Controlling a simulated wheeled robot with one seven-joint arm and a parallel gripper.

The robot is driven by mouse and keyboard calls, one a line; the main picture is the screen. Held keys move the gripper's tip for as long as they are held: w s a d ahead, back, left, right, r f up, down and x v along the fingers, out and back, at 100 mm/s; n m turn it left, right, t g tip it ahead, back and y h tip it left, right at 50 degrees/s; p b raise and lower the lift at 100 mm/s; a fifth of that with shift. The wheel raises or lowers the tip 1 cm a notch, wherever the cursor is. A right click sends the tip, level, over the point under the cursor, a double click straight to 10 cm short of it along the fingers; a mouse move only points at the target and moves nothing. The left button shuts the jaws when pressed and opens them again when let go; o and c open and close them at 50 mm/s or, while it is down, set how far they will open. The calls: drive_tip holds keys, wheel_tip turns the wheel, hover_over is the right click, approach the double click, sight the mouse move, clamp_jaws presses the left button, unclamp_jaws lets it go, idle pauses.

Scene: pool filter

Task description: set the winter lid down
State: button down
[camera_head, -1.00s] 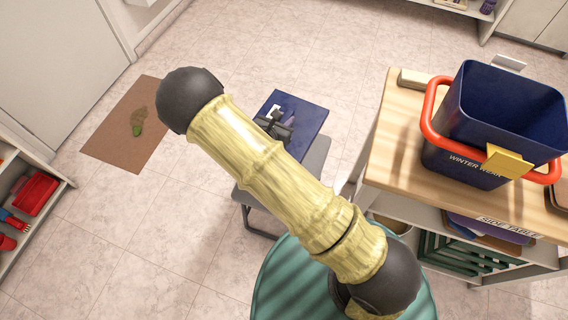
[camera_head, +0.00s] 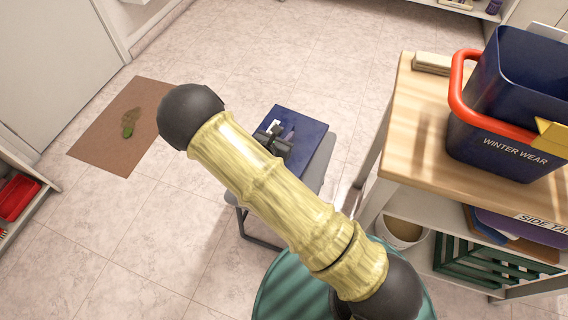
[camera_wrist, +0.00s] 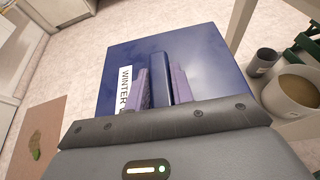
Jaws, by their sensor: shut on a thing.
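The winter lid (camera_head: 309,130) is a flat, dark blue square panel in the head view. It also fills the middle of the wrist view (camera_wrist: 212,62), with a white label reading "WINTER". My gripper (camera_head: 276,140) is shut on the lid's raised blue grip; in the wrist view its two purple-grey fingers (camera_wrist: 160,85) stand on either side of that grip. The lid is level or nearly so, above a grey bench (camera_head: 322,172). I cannot tell whether it touches the bench. My arm hides part of the bench.
A wooden side table (camera_head: 425,150) stands at the right, bearing a blue bin (camera_head: 500,125) marked "WINTER WEAR" with a red handle. A white bucket (camera_head: 403,238) and a green crate (camera_head: 470,257) are below. A brown mat (camera_head: 105,150) lies at left. Open floor surrounds the bench.

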drive_tip(key=shift+f+b, duration=0.85)
drive_tip(key=shift+f, duration=2.25)
drive_tip(key=shift+f+b, duration=0.55)
drive_tip(key=shift+f, duration=1.3)
drive_tip(key=shift+f, duration=0.2)
drive_tip(key=c, duration=1.2)
unclamp_jaws()
drive_tip(key=shift+r, duration=0.1)
